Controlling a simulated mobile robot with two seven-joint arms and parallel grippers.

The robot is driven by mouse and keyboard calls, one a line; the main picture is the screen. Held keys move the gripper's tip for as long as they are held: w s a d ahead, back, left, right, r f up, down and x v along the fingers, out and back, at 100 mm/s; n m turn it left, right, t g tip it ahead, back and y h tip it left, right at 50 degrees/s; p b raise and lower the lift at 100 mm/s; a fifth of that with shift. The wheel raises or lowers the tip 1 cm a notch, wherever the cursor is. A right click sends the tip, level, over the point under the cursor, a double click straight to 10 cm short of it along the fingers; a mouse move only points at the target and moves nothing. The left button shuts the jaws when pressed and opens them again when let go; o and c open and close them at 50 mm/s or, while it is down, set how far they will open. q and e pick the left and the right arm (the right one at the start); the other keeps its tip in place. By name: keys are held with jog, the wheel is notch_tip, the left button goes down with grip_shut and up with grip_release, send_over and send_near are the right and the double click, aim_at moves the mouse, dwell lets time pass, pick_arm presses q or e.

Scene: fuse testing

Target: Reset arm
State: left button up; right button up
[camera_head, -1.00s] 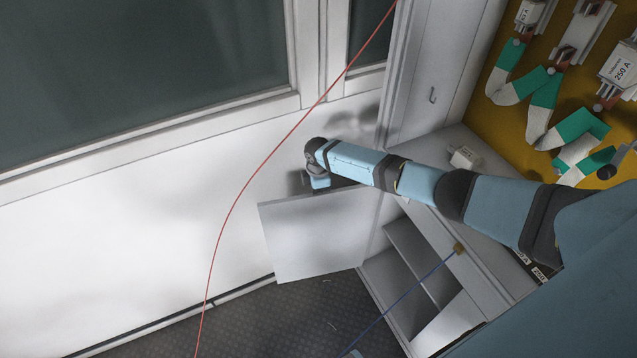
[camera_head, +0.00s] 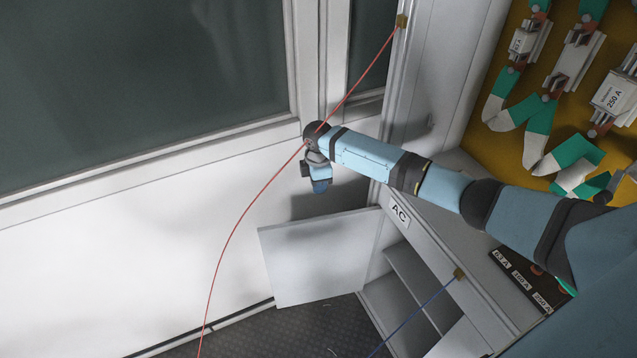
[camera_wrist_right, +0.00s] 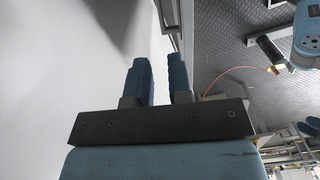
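My right arm reaches in from the right in the camera_head view. Its gripper (camera_head: 320,184) hangs in front of the white wall, above an open white cabinet door. In the right wrist view, its two blue fingers (camera_wrist_right: 159,80) stand apart with nothing between them. No left gripper shows in the camera_head view. At the upper right of the wrist view, a blue arm part (camera_wrist_right: 308,35), seemingly of my left arm, is beside a dark cylinder (camera_wrist_right: 269,48) with a reddish tip; its fingers cannot be made out.
A red cable (camera_head: 240,220) hangs across the window and wall, passing by my right wrist. A blue cable (camera_head: 420,308) runs from the cabinet front. The open door (camera_head: 315,258) is below the gripper. Fuses (camera_head: 613,95) are mounted on the yellow panel at upper right.

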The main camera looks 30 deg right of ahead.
dwell(0.3)
jog(key=s+a+f+m+t+y, duration=0.1)
jog(key=s+a+f+m, duration=0.1)
jog(key=s+a, duration=0.65)
jog(key=s+a+f+m+y, duration=0.15)
jog(key=s+a, duration=0.35)
jog(key=s, duration=0.6)
jog(key=s+d+r+m+t+h, duration=0.1)
jog(key=s+d+r+m, duration=0.2)
jog(key=s, duration=0.4)
jog(key=s+d+r+m+t+h, duration=0.1)
jog(key=s+d+r+m, duration=0.2)
jog(key=s, duration=0.4)
jog(key=s+d+r+m+t, duration=0.1)
jog(key=s+d+r+m, duration=0.1)
jog(key=s+r+m, duration=0.35)
jog(key=w+a+f+n+t+y+p, duration=0.2)
jog(key=w+a+f+n+t+p, duration=0.1)
jog(key=w+a+f+t+p, duration=0.2)
notch_tip(320, 180, down, 2)
jog(key=a+t+p, duration=0.2)
jog(key=shift+f+y+p, duration=0.2)
jog(key=shift+y+p, duration=0.15)
